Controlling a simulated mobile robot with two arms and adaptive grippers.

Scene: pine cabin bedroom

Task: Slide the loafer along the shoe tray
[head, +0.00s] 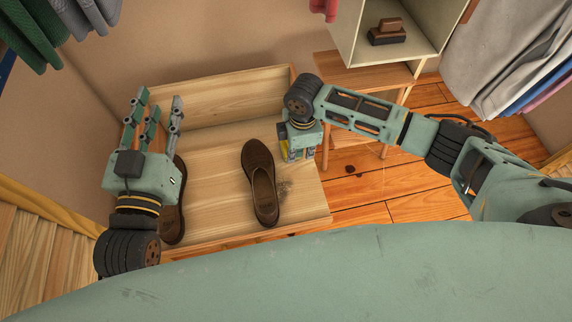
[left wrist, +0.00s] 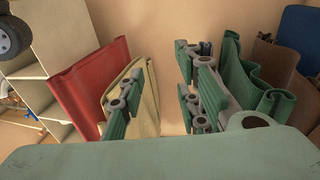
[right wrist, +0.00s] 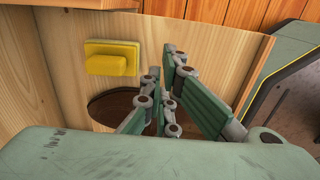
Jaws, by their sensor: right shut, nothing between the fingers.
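A light wooden shoe tray (head: 213,150) with a raised back board lies in the head view. One brown loafer (head: 262,190) rests in its middle, toe toward the back. A second brown loafer (head: 172,222) lies at the left, partly hidden by my left gripper. My left gripper (head: 150,112) is open and empty above the tray's left side, fingers spread; the left wrist view shows them apart (left wrist: 197,85). My right gripper (head: 297,155) is shut and empty, low at the tray's right side, to the right of the middle loafer with a gap. Its closed fingers show in the right wrist view (right wrist: 172,95).
A yellow block (right wrist: 111,57) is on a wooden surface in the right wrist view; a dark rounded shape behind the fingers is unclear. An open shelf (head: 345,30) with a brown brush (head: 387,33) stands at the back right. Clothes hang at both sides. A dark smudge (head: 284,188) marks the tray.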

